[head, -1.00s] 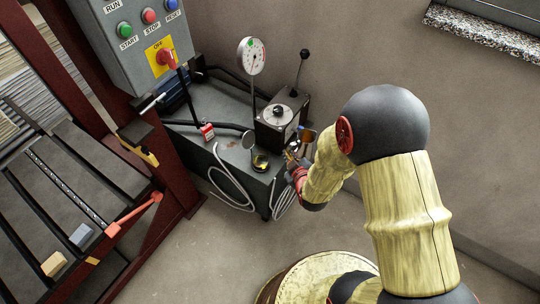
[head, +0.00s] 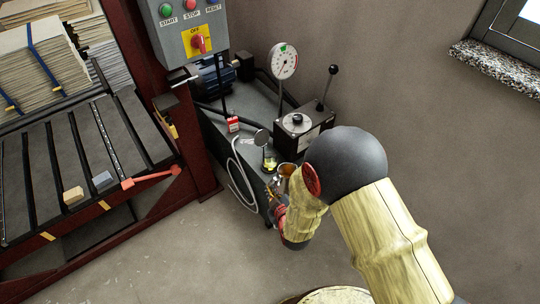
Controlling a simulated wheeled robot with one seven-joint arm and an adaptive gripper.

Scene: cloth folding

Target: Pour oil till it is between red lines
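The grey machine tank (head: 243,118) stands by the wall. On its front corner is an opening with a yellow inside (head: 269,163), and a round lid (head: 262,138) stands raised behind it. My gripper (head: 275,188) is beside this corner, just in front and to the right of the opening. A small amber vessel (head: 287,169) shows at the gripper, close to the opening. My arm partly hides both, and I cannot tell whether the fingers are closed on the vessel. The red lines and the oil level are too small to see.
A dial gauge (head: 284,62) and a black box with a lever (head: 297,124) stand on the tank. A small red and white item (head: 233,124) lies behind the opening. A grey control panel (head: 190,25) and a dark red rack (head: 168,140) are to the left.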

